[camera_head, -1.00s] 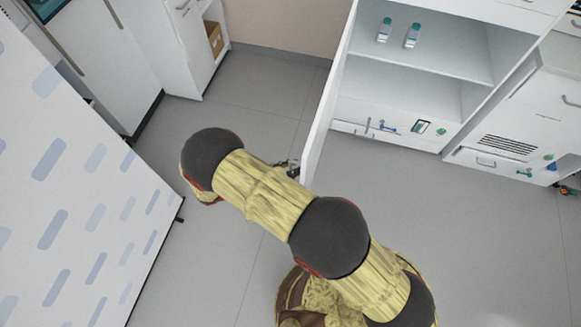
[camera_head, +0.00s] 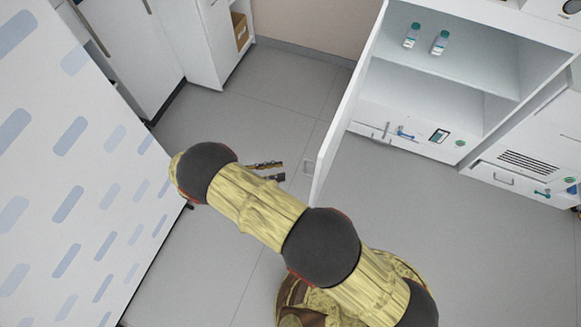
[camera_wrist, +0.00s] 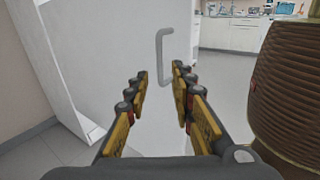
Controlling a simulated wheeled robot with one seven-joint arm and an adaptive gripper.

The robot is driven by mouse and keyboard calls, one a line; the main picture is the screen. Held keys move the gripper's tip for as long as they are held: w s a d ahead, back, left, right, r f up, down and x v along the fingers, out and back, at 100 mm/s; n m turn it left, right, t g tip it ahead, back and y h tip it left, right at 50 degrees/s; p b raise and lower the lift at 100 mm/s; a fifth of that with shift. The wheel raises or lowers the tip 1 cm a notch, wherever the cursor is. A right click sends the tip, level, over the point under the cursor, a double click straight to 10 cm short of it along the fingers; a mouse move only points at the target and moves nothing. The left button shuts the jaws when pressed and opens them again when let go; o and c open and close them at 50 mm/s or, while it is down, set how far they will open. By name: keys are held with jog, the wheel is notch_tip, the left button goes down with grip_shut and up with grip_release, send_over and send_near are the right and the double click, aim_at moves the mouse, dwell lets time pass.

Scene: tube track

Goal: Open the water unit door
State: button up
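The white water unit door (camera_head: 343,125) stands swung out from its white cabinet (camera_head: 440,75) in the head view, so the shelves inside show. In the wrist view the door (camera_wrist: 105,55) fills the left and middle, with a pale bar handle (camera_wrist: 161,55) near its right edge. My gripper (camera_head: 280,170) is left of the door in the head view, with a gap between fingertips and door. In the wrist view my gripper (camera_wrist: 160,76) is open and empty. The handle's lower end appears between the fingertips, but lies beyond them.
Two bottles (camera_head: 425,40) stand on the cabinet shelf. A patterned white panel (camera_head: 75,170) rises at the left, close to my arm. More white cabinets stand at the back left and right. Grey floor (camera_head: 400,200) is clear right of the door and behind my gripper.

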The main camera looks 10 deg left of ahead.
jog(key=shift+v, duration=1.1)
